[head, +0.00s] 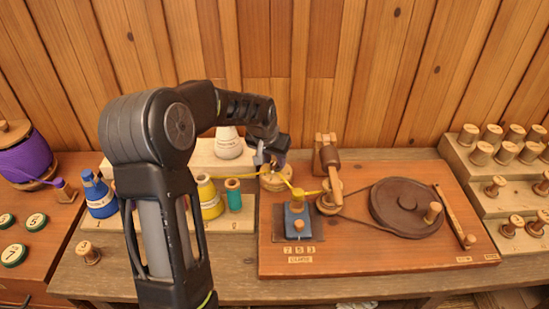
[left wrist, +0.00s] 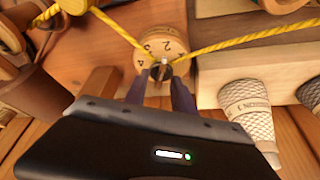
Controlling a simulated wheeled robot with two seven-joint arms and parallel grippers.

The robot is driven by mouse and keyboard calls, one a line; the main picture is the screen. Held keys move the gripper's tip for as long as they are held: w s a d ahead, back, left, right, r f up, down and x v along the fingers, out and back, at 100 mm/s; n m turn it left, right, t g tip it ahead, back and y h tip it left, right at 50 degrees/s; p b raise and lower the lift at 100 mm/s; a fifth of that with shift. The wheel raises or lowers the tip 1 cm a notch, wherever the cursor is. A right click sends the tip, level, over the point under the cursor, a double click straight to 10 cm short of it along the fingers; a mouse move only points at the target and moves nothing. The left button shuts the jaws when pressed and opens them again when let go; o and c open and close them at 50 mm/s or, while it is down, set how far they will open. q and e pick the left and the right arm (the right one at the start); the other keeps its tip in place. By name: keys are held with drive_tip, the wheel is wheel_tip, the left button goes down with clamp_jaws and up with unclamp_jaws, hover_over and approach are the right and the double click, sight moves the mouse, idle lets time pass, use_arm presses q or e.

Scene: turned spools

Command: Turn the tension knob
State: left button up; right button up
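The tension knob (head: 275,180) is a round pale wooden dial on the left part of the reddish-brown board. In the left wrist view the dial (left wrist: 148,46) shows painted numbers, 2 and 4 among them, and a metal centre with a small dark grip. Yellow thread (left wrist: 232,44) runs to the dial from both sides. My left gripper (left wrist: 160,84) is at the near side of the dial, its two dark fingers apart with the small grip about between their tips. I cannot tell whether they touch it. In the head view the left gripper (head: 270,158) is just above the knob. My right gripper is not in view.
The board (head: 370,255) also bears a blue block (head: 297,222), a wooden spool (head: 329,198) and a dark wheel (head: 405,205). Thread cones, one yellow (head: 209,200), stand on a pale rack at left. Stepped spool racks (head: 480,185) stand at right. A plank wall closes the back.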

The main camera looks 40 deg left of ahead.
use_arm(q)
drive_tip(key=shift+f, duration=0.2)
drive_tip(key=shift+c, duration=0.2)
clamp_jaws()
idle(0.4)
